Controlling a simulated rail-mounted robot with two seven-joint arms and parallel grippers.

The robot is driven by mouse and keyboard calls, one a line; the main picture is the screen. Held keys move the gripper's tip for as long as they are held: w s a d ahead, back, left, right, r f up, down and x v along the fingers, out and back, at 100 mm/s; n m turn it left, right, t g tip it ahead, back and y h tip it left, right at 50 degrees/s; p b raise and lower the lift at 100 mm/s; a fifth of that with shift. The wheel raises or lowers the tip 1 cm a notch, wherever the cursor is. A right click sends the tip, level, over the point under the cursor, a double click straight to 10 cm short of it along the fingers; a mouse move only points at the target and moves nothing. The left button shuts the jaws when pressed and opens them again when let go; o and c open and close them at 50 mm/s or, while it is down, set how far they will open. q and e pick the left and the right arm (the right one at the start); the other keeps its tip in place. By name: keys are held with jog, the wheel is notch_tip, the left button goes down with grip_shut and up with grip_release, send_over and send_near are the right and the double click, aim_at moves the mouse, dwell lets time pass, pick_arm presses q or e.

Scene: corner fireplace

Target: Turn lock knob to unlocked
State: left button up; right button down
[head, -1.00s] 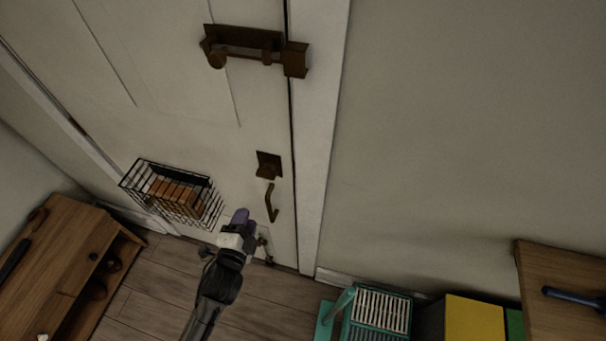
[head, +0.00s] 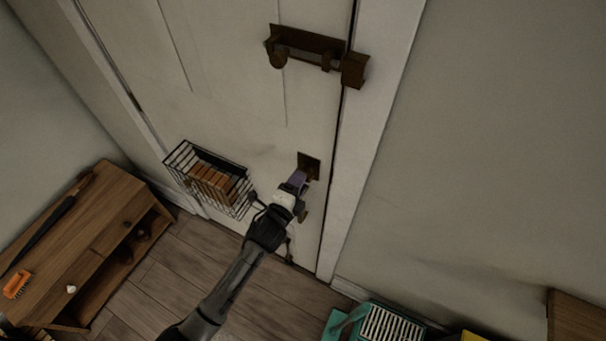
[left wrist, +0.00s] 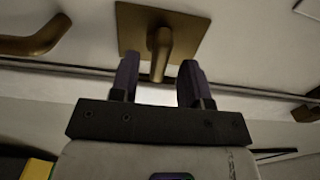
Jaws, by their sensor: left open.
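The lock knob (left wrist: 160,52) is a brass-brown lever on a square plate (left wrist: 190,30), seen at the top middle of the left wrist view. In the head view the lock plate (head: 309,162) sits on the white door above the handle. My left gripper (left wrist: 158,80) is open, with one purple finger on each side of the knob's free end. I cannot tell whether either finger touches it. In the head view the left gripper (head: 299,180) is at the plate and hides the knob. My right gripper is not in view.
A brown sliding bolt (head: 310,45) is higher on the door. A curved door handle (left wrist: 35,38) is beside the lock. A wire basket (head: 208,179) with brown blocks hangs left of the gripper. A wooden cabinet (head: 95,235) stands at the left.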

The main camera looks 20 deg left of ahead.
pick_arm(q)
jog(key=shift+w+d, duration=0.15)
jog(key=shift+w, duration=1.35)
grip_shut()
